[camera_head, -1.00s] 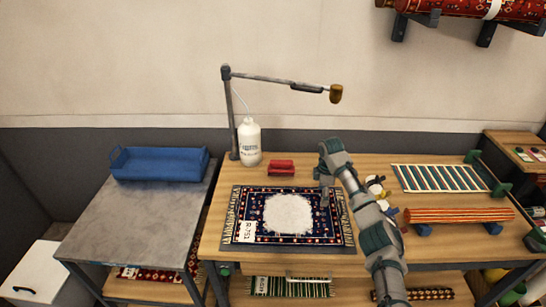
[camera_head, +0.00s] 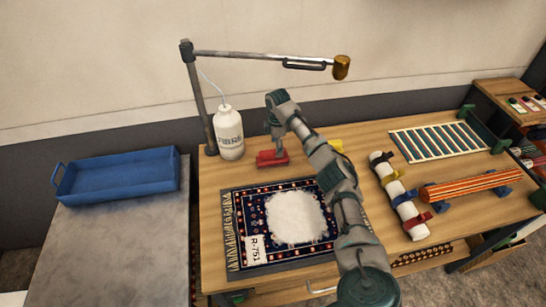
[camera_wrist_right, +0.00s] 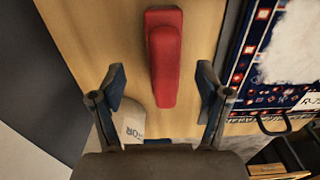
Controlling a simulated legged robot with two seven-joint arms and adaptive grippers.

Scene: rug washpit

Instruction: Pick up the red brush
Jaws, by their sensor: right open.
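The red brush (camera_head: 267,160) lies on the wooden table behind the patterned rug and right of the white bottle. It also shows in the right wrist view (camera_wrist_right: 164,58), its near end reaching between my fingers. My right gripper (camera_head: 277,147) points down over the brush and hides part of it in the head view. In the right wrist view my right gripper (camera_wrist_right: 162,88) is open, with one finger on each side of the brush and a gap to each. I cannot tell its exact height above the brush. My left gripper is not in view.
The white bottle (camera_head: 229,134) stands close left of the brush, beside a lamp-like post and arm (camera_head: 260,55). The patterned rug (camera_head: 245,212) with white powder lies in front. A strapped white roll (camera_head: 405,205), orange roll (camera_head: 470,185) and striped rack are right. A blue tray (camera_head: 118,194) is left.

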